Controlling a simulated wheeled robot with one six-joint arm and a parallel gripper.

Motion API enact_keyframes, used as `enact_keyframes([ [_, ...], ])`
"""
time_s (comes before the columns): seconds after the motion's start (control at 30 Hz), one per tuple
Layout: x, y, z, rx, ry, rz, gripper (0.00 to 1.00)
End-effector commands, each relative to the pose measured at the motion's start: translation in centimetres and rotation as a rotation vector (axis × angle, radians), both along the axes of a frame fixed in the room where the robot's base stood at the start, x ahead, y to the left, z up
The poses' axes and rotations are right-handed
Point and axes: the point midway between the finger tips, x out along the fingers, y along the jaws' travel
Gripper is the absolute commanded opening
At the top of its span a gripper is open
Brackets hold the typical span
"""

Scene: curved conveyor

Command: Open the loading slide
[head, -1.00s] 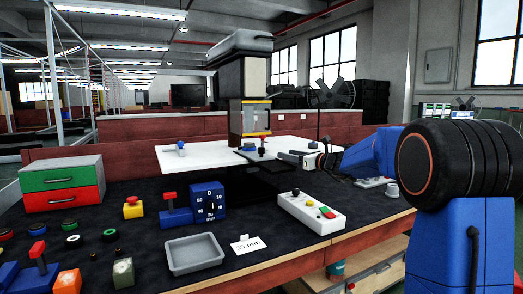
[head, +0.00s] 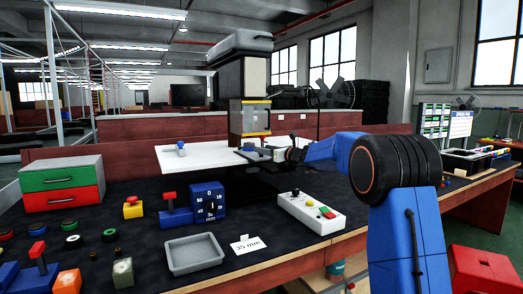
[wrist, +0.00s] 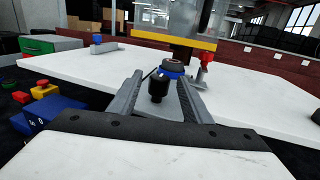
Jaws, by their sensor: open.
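A press-like machine (head: 250,118) with a yellow-edged block stands over a white table plate (head: 190,155). On the plate, in the wrist view, a narrow grey slide (wrist: 182,98) carries a black knob (wrist: 158,88). A blue and black round part (wrist: 173,69) lies just behind the knob. My gripper (head: 273,153) is at the front of the machine. In the wrist view my gripper (wrist: 161,80) is open, with one finger on each side of the knob. Contact between fingers and knob cannot be told. The slide's far end is hidden behind the knob and the round part.
A red-topped lever (wrist: 205,66) stands right of the slide. On the dark bench are a control box (head: 310,213), a grey tray (head: 194,254), a blue dial block (head: 208,201) and a drawer box (head: 62,184). The left part of the white plate is mostly free.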

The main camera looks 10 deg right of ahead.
Motion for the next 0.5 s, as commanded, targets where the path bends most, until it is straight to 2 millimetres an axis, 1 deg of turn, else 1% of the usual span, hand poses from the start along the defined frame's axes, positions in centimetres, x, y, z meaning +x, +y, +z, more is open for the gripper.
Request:
enact_keyframes([
  [0.03, 0.6, 0.4, 0.0, 0.000, 0.000, 0.002, 0.44],
  [0.2, 1.9, 1.1, 0.0, 0.000, 0.000, 0.000, 0.44],
  [0.5, 2.2, 1.3, 0.0, 0.000, 0.000, 0.000, 0.44],
])
